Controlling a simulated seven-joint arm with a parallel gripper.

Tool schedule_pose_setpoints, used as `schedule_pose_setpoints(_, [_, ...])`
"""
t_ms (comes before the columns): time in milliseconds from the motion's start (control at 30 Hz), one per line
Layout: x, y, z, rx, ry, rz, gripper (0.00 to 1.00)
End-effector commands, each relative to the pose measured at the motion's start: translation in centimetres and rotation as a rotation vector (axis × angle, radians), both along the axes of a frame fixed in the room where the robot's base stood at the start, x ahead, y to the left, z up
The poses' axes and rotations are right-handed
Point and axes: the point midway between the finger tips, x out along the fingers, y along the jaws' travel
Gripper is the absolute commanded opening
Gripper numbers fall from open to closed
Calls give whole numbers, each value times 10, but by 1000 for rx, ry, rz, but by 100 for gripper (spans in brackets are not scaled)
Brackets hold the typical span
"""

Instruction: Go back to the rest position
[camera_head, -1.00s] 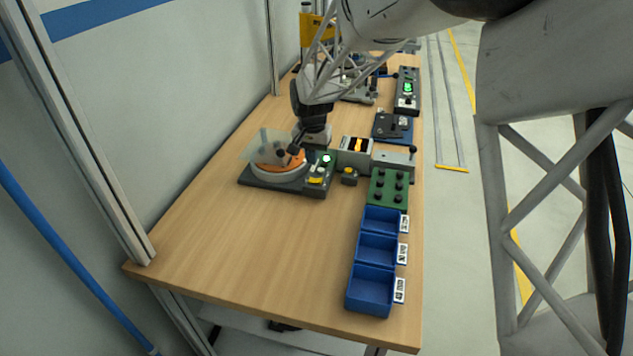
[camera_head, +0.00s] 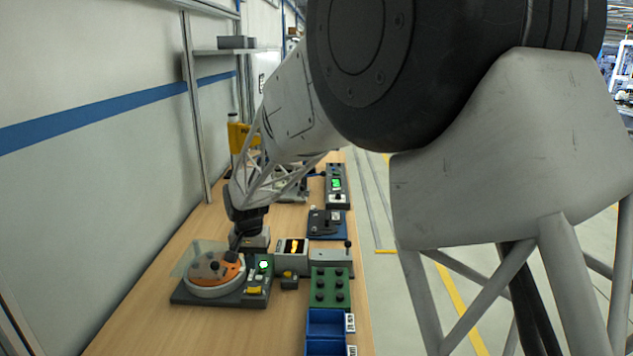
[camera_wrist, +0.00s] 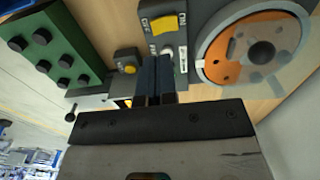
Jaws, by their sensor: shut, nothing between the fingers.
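My gripper (camera_wrist: 156,80) points at the control panel of the turntable device in the wrist view, its dark fingers together with nothing between them. In the head view the gripper is mostly hidden behind my arm, close above the device. The turntable device (camera_head: 213,287) has an orange disc on a white ring, a clear cover tilted over it, and a dark base. Its panel carries a yellow rocker switch, which shows in the wrist view (camera_wrist: 162,24), and a lit white-green button (camera_head: 264,265). I cannot tell whether the fingers touch the panel.
A small yellow-button box (camera_head: 289,281) and a green block with black knobs (camera_head: 330,288) stand right of the device. Blue bins (camera_head: 325,322) sit nearer. A grey box (camera_head: 291,257) and a blue plate unit (camera_head: 327,224) stand behind. The front-left tabletop is clear.

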Motion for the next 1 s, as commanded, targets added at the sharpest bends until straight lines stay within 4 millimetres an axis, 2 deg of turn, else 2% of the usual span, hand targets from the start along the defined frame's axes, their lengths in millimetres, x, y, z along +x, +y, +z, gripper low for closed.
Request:
schedule_pose_setpoints(267, [-21, -61, 41, 12, -26, -6, 0])
schedule_pose_setpoints(467, [-49, -115, 71, 18, -47, -9, 0])
schedule_pose_setpoints(733, [-94, -182, 105, 24, -80, -10, 0])
schedule_pose_setpoints(1000, [-148, -242, 127, 24, -112, -12, 0])
